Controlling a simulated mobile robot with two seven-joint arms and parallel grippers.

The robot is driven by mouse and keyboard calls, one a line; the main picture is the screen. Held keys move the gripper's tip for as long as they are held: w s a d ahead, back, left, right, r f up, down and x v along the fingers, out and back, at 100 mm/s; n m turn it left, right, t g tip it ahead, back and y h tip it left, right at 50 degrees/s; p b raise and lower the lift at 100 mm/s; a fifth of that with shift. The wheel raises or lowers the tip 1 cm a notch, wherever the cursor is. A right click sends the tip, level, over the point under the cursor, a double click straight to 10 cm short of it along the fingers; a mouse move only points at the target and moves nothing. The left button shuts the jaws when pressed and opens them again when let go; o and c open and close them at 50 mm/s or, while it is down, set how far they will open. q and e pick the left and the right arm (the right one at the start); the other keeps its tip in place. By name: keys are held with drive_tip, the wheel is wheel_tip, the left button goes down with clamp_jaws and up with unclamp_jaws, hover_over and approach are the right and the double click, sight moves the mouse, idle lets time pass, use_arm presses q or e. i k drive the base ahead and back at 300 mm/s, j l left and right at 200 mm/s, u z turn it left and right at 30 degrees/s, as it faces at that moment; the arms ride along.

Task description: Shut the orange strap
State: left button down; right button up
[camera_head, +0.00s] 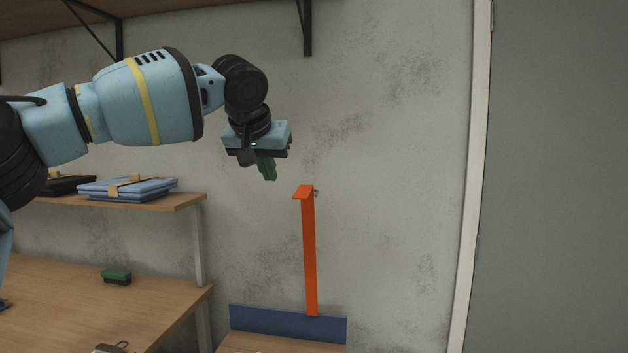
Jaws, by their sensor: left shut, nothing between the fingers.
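The orange strap (309,255) stands out as a long narrow band in front of the wall, running up from a blue panel (290,323). Its top end is bent over to the left. A small metal piece (317,192) shows on the wall right beside that bent top. My left gripper (268,172) is shut and empty, pointing down. In the picture it is above and to the left of the strap's top, apart from it. My right gripper is not in view.
A wooden shelf (160,203) at left holds folded blue cloth (128,188). Below it, a wooden table (60,300) carries a green-topped brush-like block (117,277). A grey door (555,180) fills the right side. The wall right of the strap is clear.

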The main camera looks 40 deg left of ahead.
sight(305, 194)
drive_tip(key=i+j, duration=0.75)
drive_tip(key=i, duration=0.15)
